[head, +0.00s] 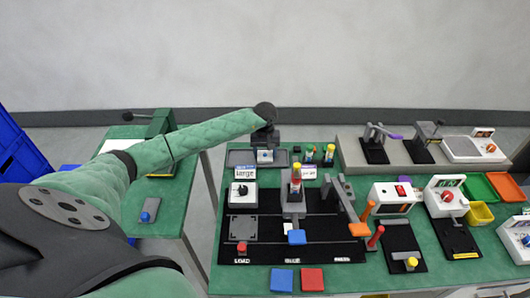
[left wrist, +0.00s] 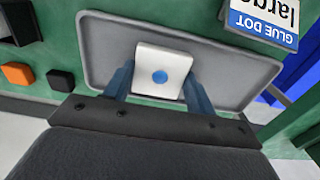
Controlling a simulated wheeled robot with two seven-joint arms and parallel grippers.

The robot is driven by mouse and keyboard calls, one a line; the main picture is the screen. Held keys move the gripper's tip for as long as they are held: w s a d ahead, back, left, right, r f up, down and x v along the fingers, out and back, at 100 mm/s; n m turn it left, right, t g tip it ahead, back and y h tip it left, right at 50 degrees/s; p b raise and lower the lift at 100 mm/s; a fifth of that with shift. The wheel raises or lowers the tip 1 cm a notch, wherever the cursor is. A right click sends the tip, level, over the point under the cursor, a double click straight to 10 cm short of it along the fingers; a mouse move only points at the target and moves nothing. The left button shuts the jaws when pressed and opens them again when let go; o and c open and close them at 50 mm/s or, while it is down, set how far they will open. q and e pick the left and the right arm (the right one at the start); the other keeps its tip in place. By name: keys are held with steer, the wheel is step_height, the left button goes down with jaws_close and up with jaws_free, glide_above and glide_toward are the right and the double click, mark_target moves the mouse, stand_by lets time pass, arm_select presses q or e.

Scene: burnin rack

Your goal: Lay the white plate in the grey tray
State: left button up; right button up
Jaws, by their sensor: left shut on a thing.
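The white plate (left wrist: 148,72) has a blue dot at its middle. In the left wrist view it sits between the two blue-grey fingers of my left gripper (left wrist: 158,88), which is shut on it. The grey tray (left wrist: 105,40) is a shallow rectangle with a raised rim, and the plate appears within its outline. I cannot tell whether the plate touches the tray floor. In the head view my left gripper (head: 265,146) is at the back left of the green table, with the plate (head: 264,157) below it and the tray (head: 236,157) around it. My right gripper is not in view.
A "large" glue dot card (left wrist: 262,18) stands beside the tray; it also shows in the head view (head: 245,173). Small coloured bottles (head: 328,153) stand right of the tray. A black board (head: 265,250) with a press fills the table's middle. Machines and bins stand farther right.

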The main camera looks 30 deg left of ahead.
arm_select(q)
steer(key=shift+f, duration=0.1)
steer(key=o, duration=1)
steer(key=shift+o, duration=0.2)
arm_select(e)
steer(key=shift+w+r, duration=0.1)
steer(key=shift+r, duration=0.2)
